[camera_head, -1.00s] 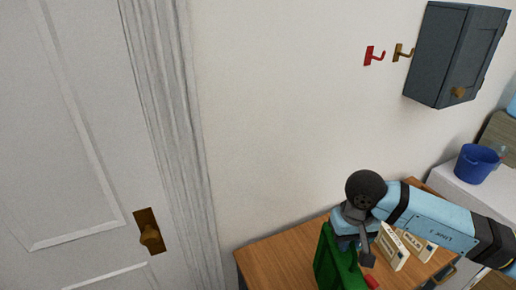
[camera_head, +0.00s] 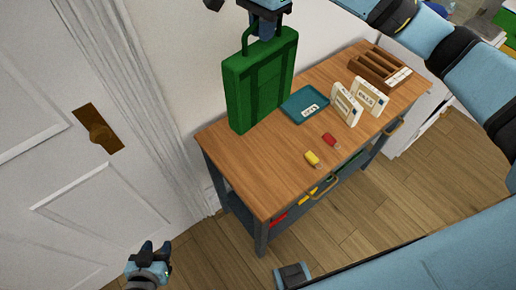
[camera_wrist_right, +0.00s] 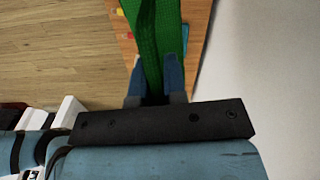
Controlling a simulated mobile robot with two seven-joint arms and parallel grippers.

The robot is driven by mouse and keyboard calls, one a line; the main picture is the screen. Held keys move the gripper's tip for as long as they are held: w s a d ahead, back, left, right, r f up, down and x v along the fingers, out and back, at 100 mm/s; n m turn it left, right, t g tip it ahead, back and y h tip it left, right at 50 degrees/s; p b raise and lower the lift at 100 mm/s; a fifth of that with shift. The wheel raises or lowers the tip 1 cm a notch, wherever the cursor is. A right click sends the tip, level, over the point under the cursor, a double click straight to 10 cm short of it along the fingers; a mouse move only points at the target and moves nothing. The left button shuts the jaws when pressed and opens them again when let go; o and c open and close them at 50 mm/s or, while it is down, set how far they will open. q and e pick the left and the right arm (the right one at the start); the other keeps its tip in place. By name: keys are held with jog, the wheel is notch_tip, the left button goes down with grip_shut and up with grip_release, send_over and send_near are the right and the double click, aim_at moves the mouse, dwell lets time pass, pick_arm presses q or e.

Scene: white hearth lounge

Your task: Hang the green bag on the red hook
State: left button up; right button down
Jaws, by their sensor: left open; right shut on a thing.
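The green bag (camera_head: 262,82) hangs upright from my right gripper (camera_head: 264,32), which is shut on its top handle. The bag is at the back left of the wooden table; whether its bottom clears the tabletop is hard to tell. In the right wrist view, the green bag (camera_wrist_right: 158,40) runs away from between the fingers of the right gripper (camera_wrist_right: 155,75). My left gripper (camera_head: 150,254) is open and empty, low in front of the door and well away from the bag. The red hook is outside both current views.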

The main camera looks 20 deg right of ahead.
aim_at(258, 92)
jog(key=shift+w+a+r+m, duration=0.1)
jog(key=shift+a+r+m, duration=0.2)
jog(key=shift+r, duration=0.2)
jog(key=shift+w+a+r+m, duration=0.1)
jog(key=shift+a+r+m, duration=0.05)
jog(key=shift+r+m, duration=0.3)
notch_tip(258, 92, down, 20)
jog(key=p, duration=0.2)
jog(key=shift+r+p, duration=0.2)
jog(key=shift+p, duration=0.15)
jog(key=shift+f, duration=0.1)
jog(key=shift+f+b, duration=0.1)
jog(key=shift+b, duration=0.2)
jog(key=c, duration=1.2)
grip_release()
